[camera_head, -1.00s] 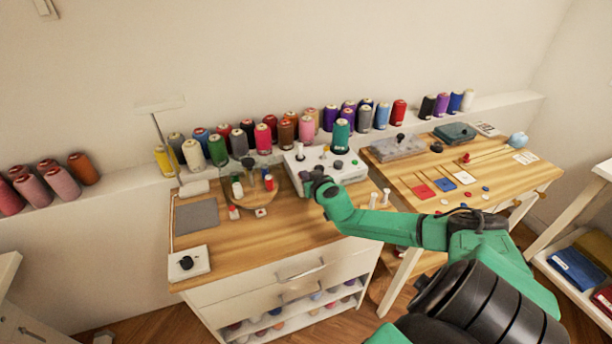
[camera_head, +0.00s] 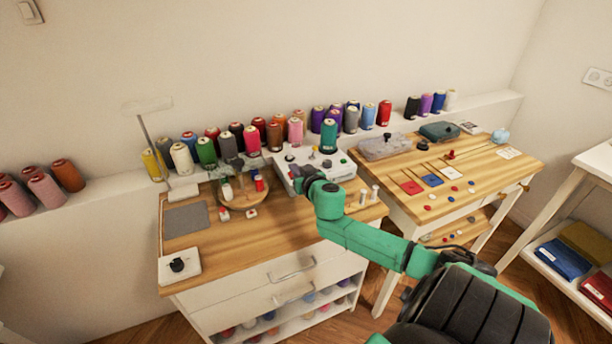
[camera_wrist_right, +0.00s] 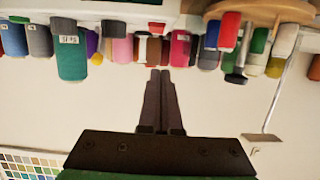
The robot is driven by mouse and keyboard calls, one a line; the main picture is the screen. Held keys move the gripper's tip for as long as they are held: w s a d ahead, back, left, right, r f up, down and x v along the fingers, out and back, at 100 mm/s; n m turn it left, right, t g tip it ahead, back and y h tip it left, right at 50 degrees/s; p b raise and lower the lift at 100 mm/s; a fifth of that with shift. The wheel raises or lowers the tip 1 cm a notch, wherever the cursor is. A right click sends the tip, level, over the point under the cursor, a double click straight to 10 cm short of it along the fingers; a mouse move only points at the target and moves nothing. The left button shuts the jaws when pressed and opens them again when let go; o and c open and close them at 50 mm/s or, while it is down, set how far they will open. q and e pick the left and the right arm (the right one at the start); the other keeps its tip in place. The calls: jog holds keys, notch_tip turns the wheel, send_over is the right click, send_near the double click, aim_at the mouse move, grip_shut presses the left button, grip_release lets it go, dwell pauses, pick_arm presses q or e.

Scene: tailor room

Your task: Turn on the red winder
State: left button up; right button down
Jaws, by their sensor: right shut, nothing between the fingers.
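I cannot pick out a red winder for certain. A white machine (camera_head: 344,171) with small knobs and a green button stands at the back right of the left wooden table, a teal spool (camera_head: 328,136) behind it. My right gripper (camera_head: 297,174) is at this machine's front left, hiding part of it; I cannot tell whether it touches. In the right wrist view its fingers (camera_wrist_right: 159,75) are together and empty, pointing towards a row of spools shown upside down. A round wooden stand (camera_head: 240,205) with red, white and green spools is left of the gripper. My left gripper is out of view.
A white box with a black knob (camera_head: 178,266) sits at the table's front left, near a grey mat (camera_head: 186,219). Small white pegs stand right of the gripper. Spools line the wall ledge. The table's front middle is clear. A second table (camera_head: 470,185) is on the right.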

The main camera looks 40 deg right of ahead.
jog(key=s+a, duration=0.2)
jog(key=s, duration=0.6)
jog(key=shift+s+a+r, duration=0.2)
jog(key=shift+s+a, duration=0.05)
jog(key=shift+a, duration=0.15)
